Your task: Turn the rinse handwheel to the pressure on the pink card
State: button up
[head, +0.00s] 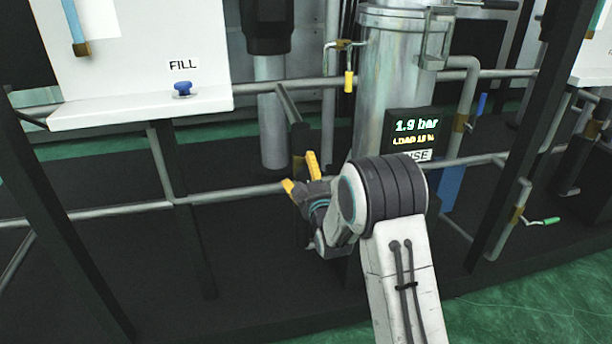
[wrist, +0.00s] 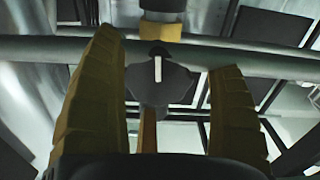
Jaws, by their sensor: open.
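My gripper (head: 301,174) is in the middle of the head view, its two yellow fingers spread apart. In the wrist view my gripper (wrist: 165,52) is open, with one finger on each side of a dark lobed handwheel (wrist: 160,88) with a white mark pointing up the picture. I see gaps between it and both fingers; its depth relative to the fingertips is unclear. I cannot make out the handwheel in the head view. A black display (head: 412,130) reads 1.9 bar over a smaller blurred yellow line. No pink card shows.
A metal column (head: 388,80) stands behind my arm. Grey pipes (head: 240,190) cross in front of a dark base. A white panel (head: 140,50) with a FILL label and blue knob (head: 182,89) is at left. A green-handled valve (head: 543,221) is at right.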

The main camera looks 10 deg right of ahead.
jog(key=shift+r, duration=0.1)
jog(key=c, duration=1.1)
jog(key=shift+r+m, duration=0.15)
jog(key=shift+m, duration=0.75)
jog(key=shift+c, duration=0.2)
jog(key=o, duration=0.8)
jog(key=shift+a+r, duration=0.1)
jog(key=shift+a, duration=0.05)
jog(key=o, duration=0.3)
jog(key=shift+f, duration=0.2)
jog(key=shift+s, duration=0.15)
jog(key=s, duration=1.1)
jog(key=shift+s, duration=0.35)
